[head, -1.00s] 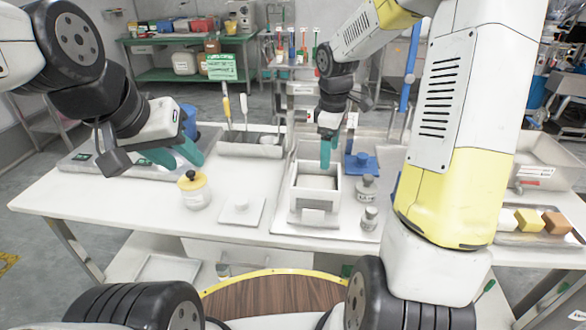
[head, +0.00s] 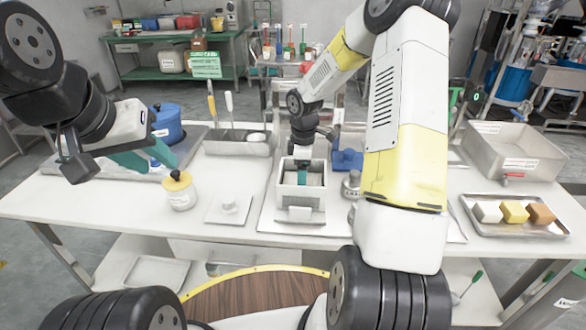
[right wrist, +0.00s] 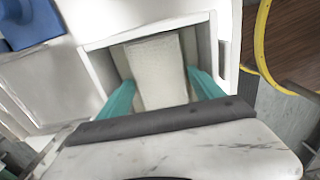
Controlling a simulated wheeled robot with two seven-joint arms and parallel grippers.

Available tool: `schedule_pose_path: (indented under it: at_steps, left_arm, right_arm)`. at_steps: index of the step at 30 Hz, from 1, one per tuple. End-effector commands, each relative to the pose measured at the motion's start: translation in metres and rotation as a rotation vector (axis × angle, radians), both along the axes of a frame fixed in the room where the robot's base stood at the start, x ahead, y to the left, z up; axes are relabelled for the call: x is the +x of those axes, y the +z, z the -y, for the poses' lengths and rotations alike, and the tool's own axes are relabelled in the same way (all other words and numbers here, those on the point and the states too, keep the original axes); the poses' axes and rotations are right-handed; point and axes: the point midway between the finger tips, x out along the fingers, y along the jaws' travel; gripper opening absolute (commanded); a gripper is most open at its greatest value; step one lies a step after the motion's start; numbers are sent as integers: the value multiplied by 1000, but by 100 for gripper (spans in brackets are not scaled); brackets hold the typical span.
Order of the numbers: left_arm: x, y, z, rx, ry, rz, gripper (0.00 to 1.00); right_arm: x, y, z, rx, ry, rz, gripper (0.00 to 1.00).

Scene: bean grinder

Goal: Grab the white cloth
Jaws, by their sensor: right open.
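A pale, off-white block-like piece (right wrist: 155,65), which I take for the white cloth, lies inside an open white box (head: 289,198). My right gripper (right wrist: 160,80) reaches down into that box, its teal fingers apart on either side of the piece. I cannot tell whether they touch it. In the head view the right gripper (head: 303,172) is partly hidden by the box walls. My left gripper (head: 157,161) is open and empty above the left part of the table, behind a jar.
The yellow-lidded jar (head: 180,195), a small white plate with a knob (head: 228,207) and a metal weight (head: 351,186) stand near the box. A blue pot (head: 167,125) is at the left. A tray of coloured blocks (head: 535,230) and a metal bin (head: 500,155) are at the right.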

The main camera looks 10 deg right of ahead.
Motion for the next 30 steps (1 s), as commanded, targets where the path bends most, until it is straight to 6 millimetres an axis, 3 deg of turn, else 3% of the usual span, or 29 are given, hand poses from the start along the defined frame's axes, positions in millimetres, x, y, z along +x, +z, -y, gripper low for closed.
schedule_pose_path:
  at_steps: [5, 13, 22, 30]
  left_arm:
    - [0, 0, 0, 0, 0, 0, 36]
    - [0, 0, 0, 0, 0, 0, 36]
    - [0, 0, 0, 0, 0, 0, 36]
    - [0, 0, 0, 0, 0, 0, 36]
  right_arm:
    - [0, 0, 0, 0, 0, 1, 76]
    - [0, 0, 0, 0, 0, 1, 26]
    - [1, 7, 0, 0, 0, 3, 26]
    - [1, 57, 0, -1, -1, 6, 26]
